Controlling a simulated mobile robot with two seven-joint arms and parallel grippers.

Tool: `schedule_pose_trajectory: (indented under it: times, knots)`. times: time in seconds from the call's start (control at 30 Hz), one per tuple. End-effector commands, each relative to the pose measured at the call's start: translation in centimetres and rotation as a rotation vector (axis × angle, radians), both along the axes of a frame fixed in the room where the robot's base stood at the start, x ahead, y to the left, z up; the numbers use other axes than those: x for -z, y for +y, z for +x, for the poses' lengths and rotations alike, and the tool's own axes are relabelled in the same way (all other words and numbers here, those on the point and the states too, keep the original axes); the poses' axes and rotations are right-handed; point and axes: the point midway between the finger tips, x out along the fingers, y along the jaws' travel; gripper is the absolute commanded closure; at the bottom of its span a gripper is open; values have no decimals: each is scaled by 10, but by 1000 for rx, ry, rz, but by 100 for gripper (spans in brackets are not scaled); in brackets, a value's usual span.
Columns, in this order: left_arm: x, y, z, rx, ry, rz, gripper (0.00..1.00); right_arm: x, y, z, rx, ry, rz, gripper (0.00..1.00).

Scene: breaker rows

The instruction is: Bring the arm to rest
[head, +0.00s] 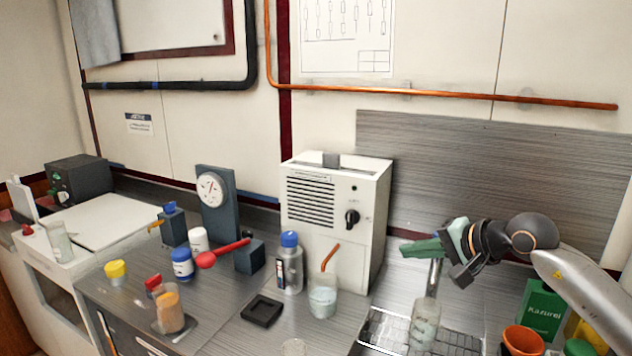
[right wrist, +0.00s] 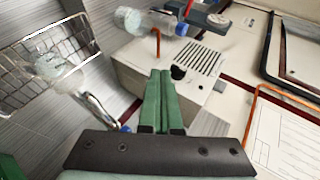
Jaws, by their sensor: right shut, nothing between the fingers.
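My right arm (head: 585,292) reaches in from the right in the head view. My right gripper (head: 422,248) has green fingers that are shut together and empty. It hangs in the air above the wire rack, pointing left toward the white box-shaped appliance. In the right wrist view the gripper (right wrist: 158,98) shows its two green fingers side by side, with the white appliance (right wrist: 150,62) beyond them. My left gripper is in neither view.
The white appliance (head: 335,230) stands left of the gripper. A wire rack (head: 385,330) holds a clear glass (head: 425,322) below it. Another glass (head: 323,298) with an orange stick and a blue-capped bottle (head: 290,270) stand farther left. A green carton (head: 543,308) stands near my arm.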

Motion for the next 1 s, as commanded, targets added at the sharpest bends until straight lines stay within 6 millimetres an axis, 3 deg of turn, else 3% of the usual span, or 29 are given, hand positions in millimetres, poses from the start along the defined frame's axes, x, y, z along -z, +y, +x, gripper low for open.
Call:
schedule_pose_trajectory:
  times: [0.03,0.13,0.2,0.3,0.37,0.47,0.57,0.67,0.7,0.87,1.0]
  knots:
    - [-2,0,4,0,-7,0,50,6,33,-12,-29,35,160,100]
    - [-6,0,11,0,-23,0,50,-5,87,-37,-55,134,550,100]
    - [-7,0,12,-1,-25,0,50,-19,111,-55,-53,235,846,100]
    - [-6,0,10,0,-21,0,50,-39,121,-73,-16,413,1279,100]
    - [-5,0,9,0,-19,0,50,-47,115,-80,24,530,1538,100]
    - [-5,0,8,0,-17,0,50,-47,89,-84,125,734,1967,100]
    - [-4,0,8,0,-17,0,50,-26,51,-85,268,931,2391,100]
    - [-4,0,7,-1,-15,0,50,19,11,-92,461,1095,2812,100]
    - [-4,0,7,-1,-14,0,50,42,-3,-99,-518,-1077,-2800,100]
    - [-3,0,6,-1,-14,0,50,145,-44,-149,-600,-714,-2160,100]
    - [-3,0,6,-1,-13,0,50,218,-53,-214,-631,-414,-1732,100]
